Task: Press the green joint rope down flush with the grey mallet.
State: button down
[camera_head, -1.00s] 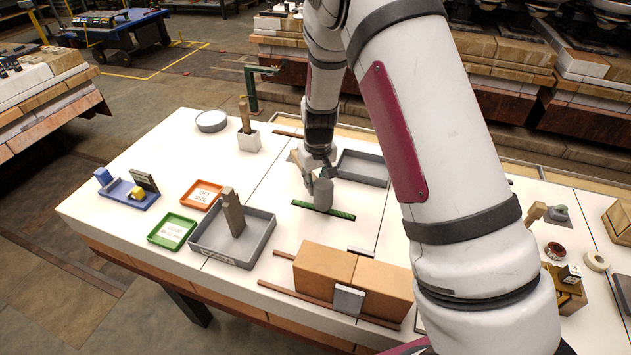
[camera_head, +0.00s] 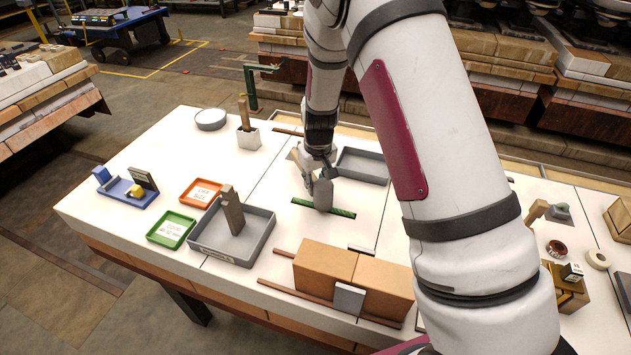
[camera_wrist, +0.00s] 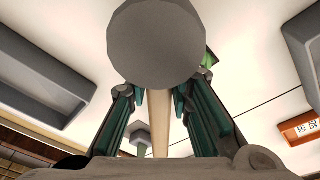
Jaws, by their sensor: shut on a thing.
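My gripper (camera_head: 318,170) is shut on the handle of the grey mallet (camera_head: 323,195). In the wrist view my gripper (camera_wrist: 165,95) has its fingers on either side of the pale handle, and the mallet's round grey head (camera_wrist: 156,45) fills the top middle. The green joint rope (camera_head: 340,212) lies across the white table between two slabs. The mallet head is over the middle of the rope and hides part of it; I cannot tell whether it touches. A bit of green shows beside the head in the wrist view.
A grey tray (camera_head: 262,222) holding an upright block stands left, near a green tray (camera_head: 171,230) and an orange tray (camera_head: 201,192). Another grey tray (camera_head: 363,166) lies behind the mallet. Large tan bricks (camera_head: 325,270) stand in front. White tabletop is clear around the rope.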

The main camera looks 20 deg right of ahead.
jog(key=shift+f+b, duration=0.35)
jog(key=shift+f, duration=0.35)
dwell(1.3)
jog(key=shift+r, duration=0.15)
jog(key=shift+r+p, duration=1.65)
jog(key=shift+r, duration=1.8)
notch_tip(320, 180, up, 8)
jog(key=p, duration=0.3)
jog(key=shift+s, duration=0.1)
